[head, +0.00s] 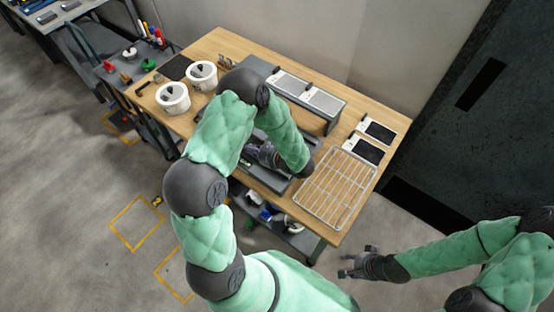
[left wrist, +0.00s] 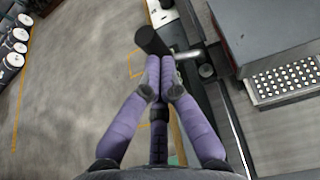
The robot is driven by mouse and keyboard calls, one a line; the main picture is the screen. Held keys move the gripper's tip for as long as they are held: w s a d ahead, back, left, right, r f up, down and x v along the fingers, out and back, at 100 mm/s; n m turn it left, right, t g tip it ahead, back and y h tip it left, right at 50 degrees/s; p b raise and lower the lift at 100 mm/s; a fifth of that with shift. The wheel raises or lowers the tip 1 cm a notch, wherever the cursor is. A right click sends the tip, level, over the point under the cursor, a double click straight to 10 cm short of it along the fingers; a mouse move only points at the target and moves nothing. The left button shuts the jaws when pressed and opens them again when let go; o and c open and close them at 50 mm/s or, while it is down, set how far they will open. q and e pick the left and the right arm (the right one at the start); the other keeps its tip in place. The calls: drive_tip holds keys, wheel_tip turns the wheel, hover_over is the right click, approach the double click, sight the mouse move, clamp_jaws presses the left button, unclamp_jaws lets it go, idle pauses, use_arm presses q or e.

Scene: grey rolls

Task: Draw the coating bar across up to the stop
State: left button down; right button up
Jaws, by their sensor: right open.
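The grey coating apparatus (head: 270,180) lies on the wooden table, partly hidden by my left arm. In the left wrist view a black cylindrical handle (left wrist: 148,38) sticks out at the apparatus's edge, with a short metal rod (left wrist: 190,53) running right from it. My left gripper (head: 262,155) is over the apparatus. In the left wrist view its purple fingers (left wrist: 160,62) come together at the handle and look shut on it. The rest of the bar and the stop cannot be made out. My right gripper (head: 358,264) is open and empty, low in front of the table.
A wire rack (head: 335,190) and two dark-and-white panels (head: 378,131) lie at the table's right. Two white tubs (head: 173,97) stand at the left. A long grey housing (head: 335,122) with light panels is behind the apparatus. A lower shelf (head: 305,240) holds small items.

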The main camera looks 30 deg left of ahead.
use_arm(q)
drive_tip(key=shift+s+d, duration=0.15)
drive_tip(key=shift+d, duration=1.7)
use_arm(e)
drive_tip(key=shift+f, duration=0.15)
